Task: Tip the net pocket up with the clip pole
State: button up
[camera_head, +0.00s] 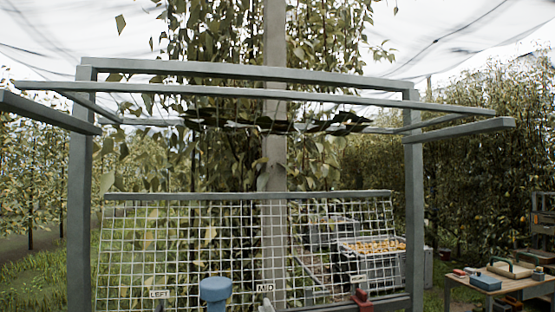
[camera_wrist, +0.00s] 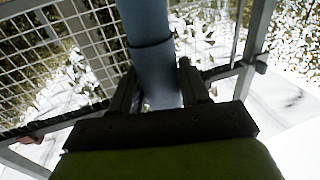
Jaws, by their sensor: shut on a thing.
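My gripper (camera_wrist: 159,82) shows in the wrist view, its two dark fingers shut on a blue-grey pole, which I take for the clip pole (camera_wrist: 150,40). The pole has a collar and runs up out of the picture. A blue rounded piece (camera_head: 215,290) at the bottom of the head view looks like part of the same pole, in front of the mesh. A dark, ragged, leafy strip (camera_head: 280,123), perhaps the net pocket, hangs under the upper bars in the head view. It is well above the blue piece and apart from it. My gripper is not seen in the head view.
A grey metal frame (camera_head: 80,190) with a wire mesh panel (camera_head: 190,235) fills the middle. A MID label (camera_head: 265,287) and a red clip (camera_head: 362,299) sit low on it. Behind are a post and crates (camera_head: 375,270) of yellow fruit. A work table (camera_head: 490,288) stands right.

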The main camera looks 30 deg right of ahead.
jog(key=shift+r, duration=0.2)
jog(key=shift+r+p, duration=3.9)
jog(key=shift+r, duration=2.5)
jog(key=shift+f+b, duration=7.55)
jog(key=shift+b, duration=0.6)
